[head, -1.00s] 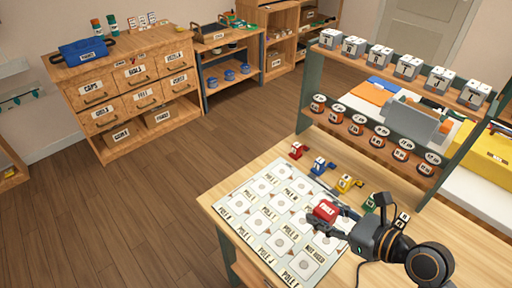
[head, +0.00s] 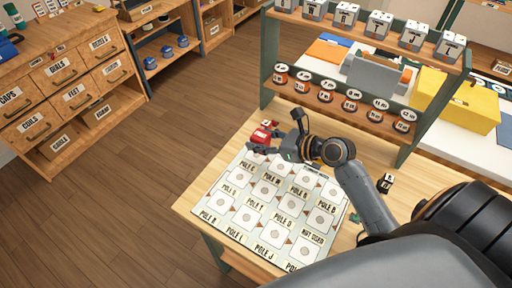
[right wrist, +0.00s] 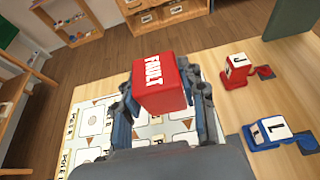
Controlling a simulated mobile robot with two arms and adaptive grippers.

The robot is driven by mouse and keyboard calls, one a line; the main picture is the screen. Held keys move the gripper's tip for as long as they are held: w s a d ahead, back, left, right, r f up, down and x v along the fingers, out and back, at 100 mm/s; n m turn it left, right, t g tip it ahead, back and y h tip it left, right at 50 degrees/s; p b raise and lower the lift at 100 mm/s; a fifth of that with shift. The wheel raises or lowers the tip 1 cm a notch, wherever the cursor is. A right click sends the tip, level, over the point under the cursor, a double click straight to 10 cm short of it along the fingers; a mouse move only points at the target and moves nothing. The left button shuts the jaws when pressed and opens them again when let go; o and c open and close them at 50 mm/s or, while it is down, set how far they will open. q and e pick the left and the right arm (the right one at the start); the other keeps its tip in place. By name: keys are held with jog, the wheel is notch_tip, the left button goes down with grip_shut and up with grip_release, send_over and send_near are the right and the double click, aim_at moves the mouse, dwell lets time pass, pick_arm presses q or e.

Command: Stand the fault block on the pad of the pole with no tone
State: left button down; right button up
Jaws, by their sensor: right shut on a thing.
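The red fault block (head: 261,135) is held by my right gripper (head: 270,142) near the far left corner of the white pad sheet (head: 228,188). In the right wrist view the fault block (right wrist: 160,86) sits between the two fingers (right wrist: 165,102), its FAULT label showing. The sheet also shows below it there (right wrist: 84,105). It carries several square pads with pole labels, among them POLE B, POLE J and one marked NOT USED. The block appears raised; its exact height is unclear. The arm hides part of the sheet's far side. My left gripper is out of view.
A small dark block (head: 386,183) stands right of the sheet.

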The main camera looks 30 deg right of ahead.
aim_at(257, 155)
jog(key=w+f, duration=0.2)
jog(key=f, duration=0.1)
jog(key=shift+w+d+f, duration=0.15)
jog(key=shift+w+f, duration=0.05)
jog(key=shift+w, duration=0.2)
jog(key=shift+f+b, duration=0.45)
jog(key=shift+f, duration=1.1)
jog(key=shift+f, duration=0.1)
jog(key=o, duration=1.2)
jog(key=v, duration=1.2)
